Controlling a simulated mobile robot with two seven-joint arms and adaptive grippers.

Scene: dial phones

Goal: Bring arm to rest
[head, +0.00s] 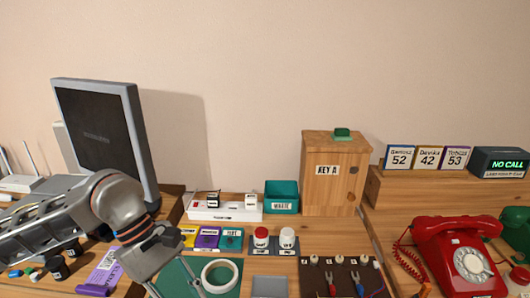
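My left arm comes in from the left and bends down over the desk. Its gripper (172,280) points down at the bottom edge, over a green mat (228,288) and beside a roll of white tape (220,275). The fingertips are cut off by the frame, so its opening and any held thing are unclear. My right arm and gripper are not in view. A red dial phone (460,258) stands at the right, its handset on top and its coiled cord at its left side.
A dark monitor (98,130) stands behind my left arm. A wooden KEY A box (333,185), teal WASTE bin (282,197) and white power strip (225,208) line the back. Number cards (428,158) and a NO CALL display (500,163) sit on a right shelf.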

